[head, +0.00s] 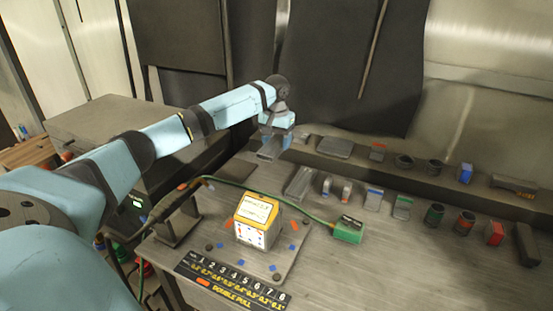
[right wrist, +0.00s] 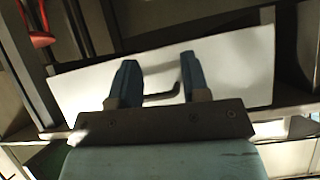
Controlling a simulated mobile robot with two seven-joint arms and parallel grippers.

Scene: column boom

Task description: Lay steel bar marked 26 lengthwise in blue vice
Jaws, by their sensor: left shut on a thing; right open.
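My left gripper (head: 272,139) reaches over the back left part of the bench. It is shut on a grey metal piece, mostly hidden by the fingers; no number can be read on it. No mark 26 is legible on any bar. In the right wrist view my right gripper (right wrist: 157,82) is open, its two blue fingers apart over a white panel (right wrist: 228,72).
A yellow-topped box (head: 257,218) stands on a plate at the front left, with a green cable running to a green box (head: 348,229). Several small blocks and cylinders line the bench and a back ledge. A label strip (head: 228,284) lies along the front. Bare bench is at lower right.

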